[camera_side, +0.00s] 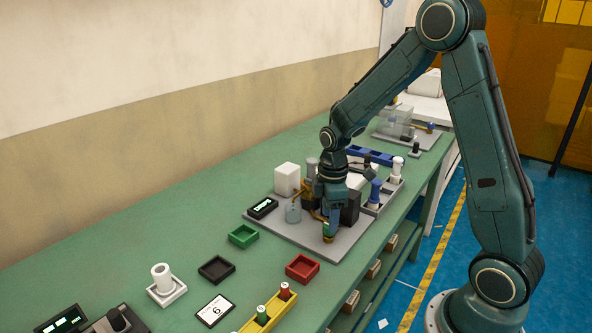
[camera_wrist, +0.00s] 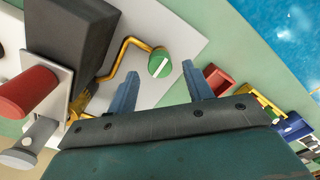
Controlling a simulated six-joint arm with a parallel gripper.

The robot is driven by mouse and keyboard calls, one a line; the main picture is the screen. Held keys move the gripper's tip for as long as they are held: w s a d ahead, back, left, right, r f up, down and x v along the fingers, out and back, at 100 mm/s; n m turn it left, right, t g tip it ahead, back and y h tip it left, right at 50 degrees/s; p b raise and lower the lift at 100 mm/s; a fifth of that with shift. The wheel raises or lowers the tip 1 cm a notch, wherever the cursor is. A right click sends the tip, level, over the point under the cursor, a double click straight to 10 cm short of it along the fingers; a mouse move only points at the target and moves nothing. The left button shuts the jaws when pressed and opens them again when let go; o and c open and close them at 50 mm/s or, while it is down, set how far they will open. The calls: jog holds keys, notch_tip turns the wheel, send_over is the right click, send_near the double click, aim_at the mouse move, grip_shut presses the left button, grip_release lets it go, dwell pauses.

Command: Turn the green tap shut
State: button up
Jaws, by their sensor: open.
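The green tap (camera_wrist: 160,63) is a round green knob with a white bar across its top, at the end of a bent brass pipe (camera_wrist: 126,48) in the wrist view. In the side view the green tap (camera_side: 328,228) sits near the front corner of the grey plate. My gripper (camera_wrist: 165,85) is open, with its two blue-grey fingers apart on either side of the knob's line. In the side view my gripper (camera_side: 331,215) points down just over the tap. I cannot tell whether a finger touches the tap.
A black block (camera_wrist: 75,45) and a red cylinder (camera_wrist: 28,92) stand beside the pipe. A red tray (camera_side: 302,268), a green tray (camera_side: 243,236) and a black tray (camera_side: 216,268) lie on the green bench. A grey rack with a blue bottle (camera_side: 375,192) stands to the right.

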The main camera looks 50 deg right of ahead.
jog(key=shift+f, duration=1.35)
jog(key=shift+c, duration=0.4)
jog(key=c, duration=0.9)
